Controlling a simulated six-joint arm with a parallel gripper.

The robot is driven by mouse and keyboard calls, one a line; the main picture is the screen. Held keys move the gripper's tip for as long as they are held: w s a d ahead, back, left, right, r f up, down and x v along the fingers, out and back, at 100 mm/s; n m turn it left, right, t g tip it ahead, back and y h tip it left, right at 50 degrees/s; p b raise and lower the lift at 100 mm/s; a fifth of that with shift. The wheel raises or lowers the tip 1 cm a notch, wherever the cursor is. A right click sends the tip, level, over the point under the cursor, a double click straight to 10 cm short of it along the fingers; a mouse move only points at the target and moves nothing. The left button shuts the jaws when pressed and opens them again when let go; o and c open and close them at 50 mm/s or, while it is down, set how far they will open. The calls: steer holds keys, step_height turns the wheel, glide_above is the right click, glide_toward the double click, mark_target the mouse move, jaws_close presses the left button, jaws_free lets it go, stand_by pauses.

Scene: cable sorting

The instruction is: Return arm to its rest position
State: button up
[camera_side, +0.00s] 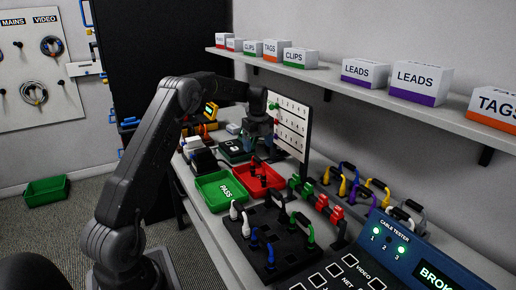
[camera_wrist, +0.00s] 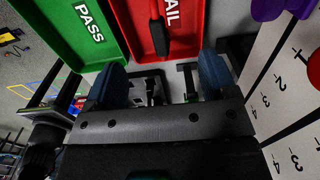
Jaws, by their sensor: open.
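My arm reaches over the bench, and my gripper (camera_side: 258,142) hangs above its far part, behind the red tray. In the wrist view my gripper (camera_wrist: 162,82) has its two blue fingertips wide apart, with nothing held between them. The red FAIL tray (camera_side: 243,186) also shows in the wrist view (camera_wrist: 190,42). A dark and red cable piece (camera_wrist: 156,30) lies in it. The green PASS tray (camera_side: 213,196) sits beside it and looks empty; it also shows in the wrist view (camera_wrist: 68,42).
A white numbered board (camera_side: 288,125) stands close beside my gripper. A shelf (camera_side: 350,88) with labelled boxes runs along the wall. A black rack (camera_side: 268,228) with coloured cables and a blue cable tester (camera_side: 400,250) stand nearer the camera. A green bin (camera_side: 46,190) is on the floor.

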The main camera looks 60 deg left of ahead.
steer(key=shift+r, duration=0.15)
steer(key=s+d+r+n+t, duration=0.1)
steer(key=s+d+r+n, duration=0.3)
steer(key=d+r, duration=0.45)
steer(key=s+d+r+n+t, duration=0.1)
steer(key=s+d+r+n, duration=0.35)
steer(key=d, duration=0.65)
steer(key=s+d+f+n+t, duration=0.2)
steer(key=s+d+n, duration=0.7)
steer(key=s+d, duration=0.5)
steer(key=s+t, duration=0.1)
steer(key=s, duration=0.3)
steer(key=shift+s+d+t, duration=0.2)
steer(key=shift+s+t, duration=0.1)
steer(key=shift+f+n, duration=0.1)
steer(key=shift+n, duration=0.15)
